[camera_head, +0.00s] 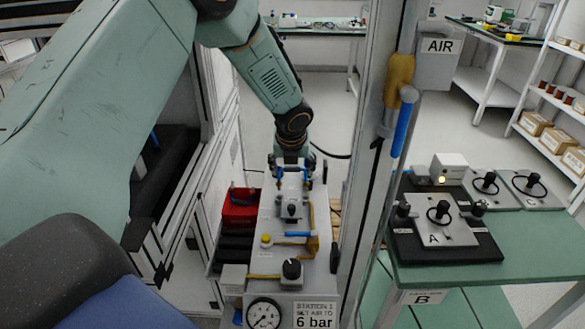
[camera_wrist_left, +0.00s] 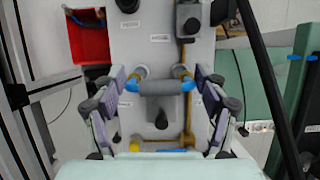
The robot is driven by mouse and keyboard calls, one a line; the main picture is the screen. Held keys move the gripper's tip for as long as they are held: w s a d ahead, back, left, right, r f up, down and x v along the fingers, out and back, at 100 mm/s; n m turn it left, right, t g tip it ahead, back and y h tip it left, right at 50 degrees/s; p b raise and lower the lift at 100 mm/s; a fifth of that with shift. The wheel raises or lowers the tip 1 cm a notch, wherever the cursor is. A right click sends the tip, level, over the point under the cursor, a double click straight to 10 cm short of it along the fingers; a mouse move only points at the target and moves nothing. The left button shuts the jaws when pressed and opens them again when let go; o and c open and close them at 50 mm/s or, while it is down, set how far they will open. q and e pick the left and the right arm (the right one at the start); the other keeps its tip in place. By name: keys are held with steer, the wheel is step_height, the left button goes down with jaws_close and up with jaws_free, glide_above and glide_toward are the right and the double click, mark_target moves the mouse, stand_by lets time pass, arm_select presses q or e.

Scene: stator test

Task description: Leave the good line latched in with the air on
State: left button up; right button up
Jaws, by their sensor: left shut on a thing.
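My left gripper (camera_head: 292,172) reaches down over the far part of the Station 1 panel (camera_head: 278,270). In the left wrist view its fingers (camera_wrist_left: 160,88) close from both sides on a grey crossbar (camera_wrist_left: 160,88) with blue ends. Brass-coloured fittings (camera_wrist_left: 181,72) sit just beyond the bar. A blue lever (camera_head: 298,234) lies crosswise on the panel's yellow pipe, beside a yellow button (camera_head: 266,240). The AIR box (camera_head: 435,70) hangs beside a steep blue handle (camera_head: 402,130).
A red bin (camera_head: 240,208) stands left of the panel. A metal post (camera_head: 368,190) rises to its right. The green table (camera_head: 450,275) holds plate A (camera_head: 436,233) on a black base, two grey plates (camera_head: 530,188) and a box with a lit yellow lamp (camera_head: 450,168).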

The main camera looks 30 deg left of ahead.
arm_select(q)
steer(key=shift+f, duration=0.35)
stand_by(0.3)
steer(key=shift+f, duration=0.3)
steer(key=shift+f+b, duration=0.55)
steer(key=shift+f, duration=1)
stand_by(0.8)
steer(key=o, duration=1.2)
steer(key=shift+c, duration=0.2)
steer(key=v, duration=1.2)
